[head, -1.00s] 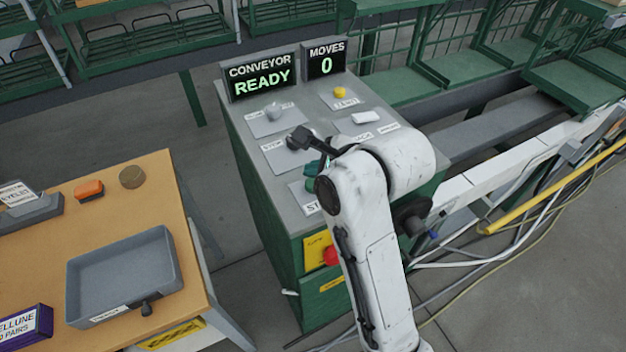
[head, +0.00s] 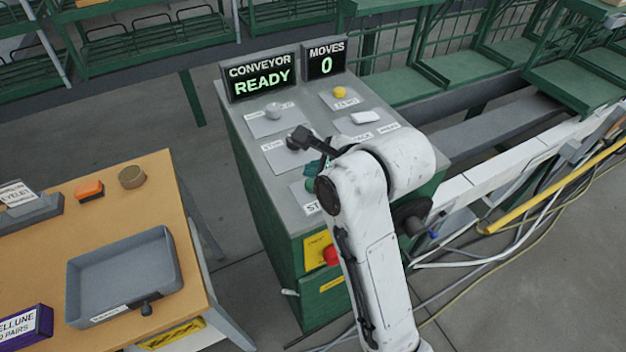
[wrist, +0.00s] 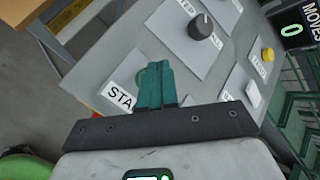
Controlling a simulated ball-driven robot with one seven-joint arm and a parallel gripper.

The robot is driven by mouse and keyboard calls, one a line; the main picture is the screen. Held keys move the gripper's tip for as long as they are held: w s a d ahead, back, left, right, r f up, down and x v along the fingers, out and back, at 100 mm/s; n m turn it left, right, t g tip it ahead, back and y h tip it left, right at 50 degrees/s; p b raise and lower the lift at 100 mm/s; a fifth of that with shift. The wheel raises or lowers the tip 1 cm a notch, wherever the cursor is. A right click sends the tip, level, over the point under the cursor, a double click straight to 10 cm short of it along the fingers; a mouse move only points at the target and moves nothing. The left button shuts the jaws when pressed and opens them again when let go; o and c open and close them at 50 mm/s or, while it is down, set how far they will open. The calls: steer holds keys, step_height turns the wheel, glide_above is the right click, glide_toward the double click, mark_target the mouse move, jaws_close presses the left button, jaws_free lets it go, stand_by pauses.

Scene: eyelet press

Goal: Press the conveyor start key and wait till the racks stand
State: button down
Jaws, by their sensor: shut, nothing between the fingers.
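The conveyor start key is a green key (wrist: 141,77) beside a label reading "STA" in the wrist view, mostly hidden behind my fingers. In the head view a bit of green (head: 311,185) shows beneath my gripper (head: 313,169). The teal fingers (wrist: 156,68) are together and empty, over or right at the key. I cannot tell whether they touch it. The conveyor display (head: 263,76) reads READY. The moves display (head: 326,61) reads 0. The green racks (head: 150,45) stand behind the console.
The grey-topped console (head: 240,118) also carries a black rotary knob (wrist: 205,27), a yellow button (head: 339,92), a white key (head: 365,117) and a grey knob (head: 273,110). A red button (head: 331,255) sits on its front. A wooden table (head: 120,205) with a grey tray (head: 122,275) stands left.

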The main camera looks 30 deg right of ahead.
steer(key=shift+f, duration=0.15)
steer(key=shift+f, duration=0.3)
